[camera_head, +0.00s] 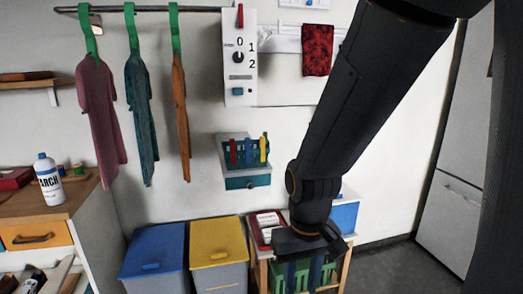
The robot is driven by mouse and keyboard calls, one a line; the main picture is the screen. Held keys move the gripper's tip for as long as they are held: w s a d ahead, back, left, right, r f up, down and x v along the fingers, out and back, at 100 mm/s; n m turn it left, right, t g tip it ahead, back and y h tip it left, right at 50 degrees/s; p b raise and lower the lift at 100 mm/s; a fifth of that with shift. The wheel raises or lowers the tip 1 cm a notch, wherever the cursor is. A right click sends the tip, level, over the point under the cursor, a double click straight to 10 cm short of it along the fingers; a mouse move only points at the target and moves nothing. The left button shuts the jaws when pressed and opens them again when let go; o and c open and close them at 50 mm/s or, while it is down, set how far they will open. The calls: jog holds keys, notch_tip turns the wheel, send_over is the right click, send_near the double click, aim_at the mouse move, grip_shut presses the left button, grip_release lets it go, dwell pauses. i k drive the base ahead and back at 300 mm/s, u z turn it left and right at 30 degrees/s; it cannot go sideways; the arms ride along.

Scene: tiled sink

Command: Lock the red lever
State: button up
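A red lever (240,16) stands upright at the top of a white wall panel (232,68). The panel also carries a black dial marked 0, 1 and 2. A second red upright piece (233,152) is in the small wall unit lower down, beside blue and yellow ones. My gripper (303,276) hangs low at the bottom right of the middle, pointing down over a small stand. Its two dark fingers look apart, with green showing between them. It is well below the panel and touches neither red piece.
Clothes hang from a rail (150,9) left of the panel. A blue bin (153,252) and a yellow-lidded bin (217,243) stand below. A red cloth (318,50) hangs to the right, close to my arm. The wall between panel and small unit is clear.

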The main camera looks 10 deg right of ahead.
aim_at(240, 25)
jog(key=k, duration=1.35)
jog(key=z, duration=0.55)
jog(key=i, duration=1.8)
jog(key=u, duration=0.6)
